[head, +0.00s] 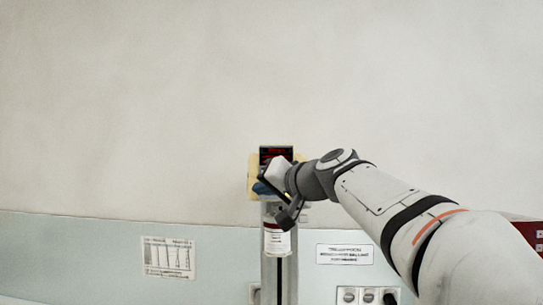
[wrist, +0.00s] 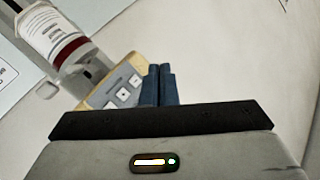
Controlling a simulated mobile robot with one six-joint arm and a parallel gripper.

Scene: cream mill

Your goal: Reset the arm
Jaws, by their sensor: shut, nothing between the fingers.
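My arm reaches in from the lower right in the head view. My gripper (wrist: 160,84) shows in the wrist view with its two blue fingers close together and nothing between them. It is in front of a yellowish control box (wrist: 122,88) with several light buttons; I cannot tell whether the fingertips touch it. In the head view the gripper end hides part of this box (head: 252,180). A dark display with red digits (head: 276,154) sits at the top of the box.
A grey post (head: 279,275) with a white labelled cylinder (head: 277,240) stands below the box. A printed chart (head: 168,257) and a small sign (head: 344,254) are on the pale blue lower wall. Sockets (head: 367,296) show at the bottom. The upper wall is bare.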

